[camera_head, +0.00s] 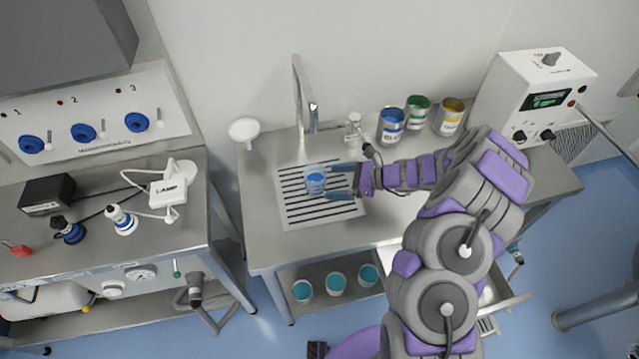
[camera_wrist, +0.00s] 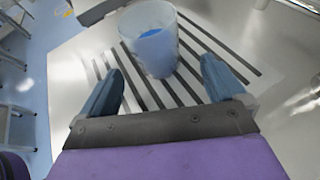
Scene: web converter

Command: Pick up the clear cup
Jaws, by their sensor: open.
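The clear cup (camera_head: 316,182) stands upright on the striped drain area (camera_head: 292,212) of the steel bench and looks blue inside. In the wrist view the clear cup (camera_wrist: 152,40) is just beyond my fingertips, roughly centred between them. My gripper (camera_head: 342,181) reaches in from the right in the head view, its two blue fingers spread apart. In the wrist view my gripper (camera_wrist: 162,85) is open and empty, with striped surface showing between the fingers. I cannot tell whether a fingertip touches the cup.
A tall faucet (camera_head: 300,95) and a white funnel (camera_head: 244,131) stand behind the drain area. Blue, green and yellow-labelled cans (camera_head: 391,125) stand at the back right, beside a white instrument box (camera_head: 540,95). Several teal-topped cups (camera_head: 336,284) sit on the lower shelf.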

